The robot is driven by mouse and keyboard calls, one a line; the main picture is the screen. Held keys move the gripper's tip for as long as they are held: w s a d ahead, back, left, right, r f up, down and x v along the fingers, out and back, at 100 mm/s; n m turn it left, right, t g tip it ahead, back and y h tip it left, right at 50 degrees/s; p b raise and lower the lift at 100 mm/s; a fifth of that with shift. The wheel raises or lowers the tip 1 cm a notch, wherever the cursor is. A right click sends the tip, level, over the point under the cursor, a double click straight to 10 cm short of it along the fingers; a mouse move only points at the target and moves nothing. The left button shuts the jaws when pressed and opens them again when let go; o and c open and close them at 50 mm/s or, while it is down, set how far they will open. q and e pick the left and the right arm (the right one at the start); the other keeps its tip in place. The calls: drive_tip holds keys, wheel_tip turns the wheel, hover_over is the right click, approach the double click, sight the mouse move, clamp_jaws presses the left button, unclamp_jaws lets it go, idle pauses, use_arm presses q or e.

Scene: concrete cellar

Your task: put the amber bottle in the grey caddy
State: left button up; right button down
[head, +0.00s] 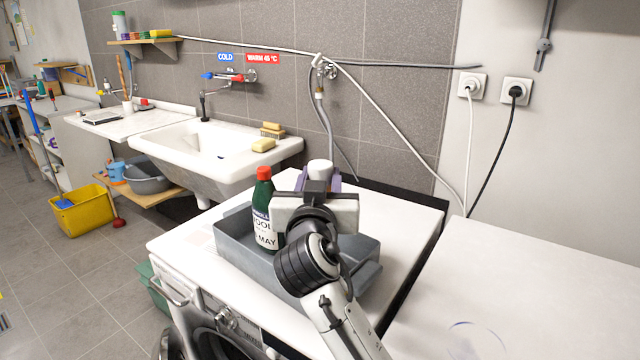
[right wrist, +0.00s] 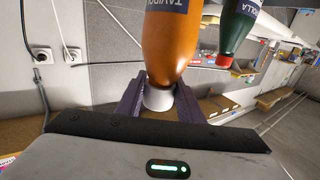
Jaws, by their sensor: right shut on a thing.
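The amber bottle (right wrist: 171,40) has an orange-brown body and a white cap. In the head view only its white cap (head: 320,171) shows; my gripper hides the body. My right gripper (head: 318,186) is shut on the bottle near its cap, and the fingers flank the white cap in the right wrist view (right wrist: 159,98). The grey caddy (head: 248,268) sits on the white top of the washing machine. The gripper and bottle are over the caddy's area; I cannot tell whether the base touches its floor. My left gripper is not in view.
A green bottle with a red cap (head: 263,205) stands in the caddy, left of my gripper; it also shows in the right wrist view (right wrist: 236,25). A sink (head: 215,150) lies behind left. The white counter at right (head: 530,280) is mostly clear, with a faint transparent round thing near its front.

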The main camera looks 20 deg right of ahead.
drive_tip(key=shift+f, duration=0.35)
drive_tip(key=c, duration=1.6)
unclamp_jaws()
drive_tip(key=shift+f, duration=0.25)
drive_tip(key=o, duration=0.4)
drive_tip(key=shift+r, duration=0.15)
